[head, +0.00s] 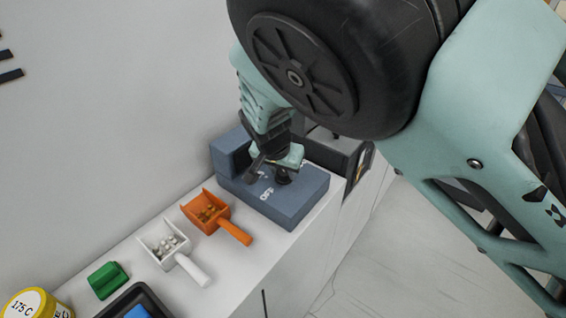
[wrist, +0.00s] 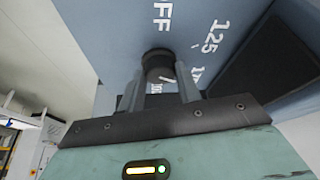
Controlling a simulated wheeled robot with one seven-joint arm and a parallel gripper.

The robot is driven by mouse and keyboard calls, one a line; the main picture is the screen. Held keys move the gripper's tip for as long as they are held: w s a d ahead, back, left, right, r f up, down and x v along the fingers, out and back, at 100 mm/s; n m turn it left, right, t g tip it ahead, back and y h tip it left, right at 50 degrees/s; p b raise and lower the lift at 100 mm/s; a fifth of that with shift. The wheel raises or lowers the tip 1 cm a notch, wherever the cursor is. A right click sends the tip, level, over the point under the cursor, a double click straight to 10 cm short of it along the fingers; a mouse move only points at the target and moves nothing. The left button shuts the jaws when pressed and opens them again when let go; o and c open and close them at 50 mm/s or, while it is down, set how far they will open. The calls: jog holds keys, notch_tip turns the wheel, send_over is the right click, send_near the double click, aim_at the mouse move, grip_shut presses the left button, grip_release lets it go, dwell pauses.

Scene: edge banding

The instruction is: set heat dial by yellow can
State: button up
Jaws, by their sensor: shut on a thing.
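The heat dial is a dark round knob (wrist: 158,62) on a blue-grey unit (head: 292,206) with white markings, among them "OFF" and "125". Part of the scale is hidden behind my fingers in the wrist view. My gripper (wrist: 160,88) is shut on the knob, one finger on each side. In the head view my gripper (head: 283,170) is over the unit's top. The yellow can (head: 38,303) stands at the lower left, cut off by the frame, with a white label reading "175 C".
An orange scoop (head: 207,209) and a white scoop (head: 163,242), both holding small pieces, lie on the white counter (head: 236,268). A green block (head: 108,280) and a black tray (head: 128,304) are nearer the can. A dark box (head: 338,152) stands behind the unit.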

dwell(0.4)
jog(key=o, duration=1)
jog(key=p+v, duration=1.3)
jog(key=v, duration=0.4)
jog(key=shift+r, duration=0.2)
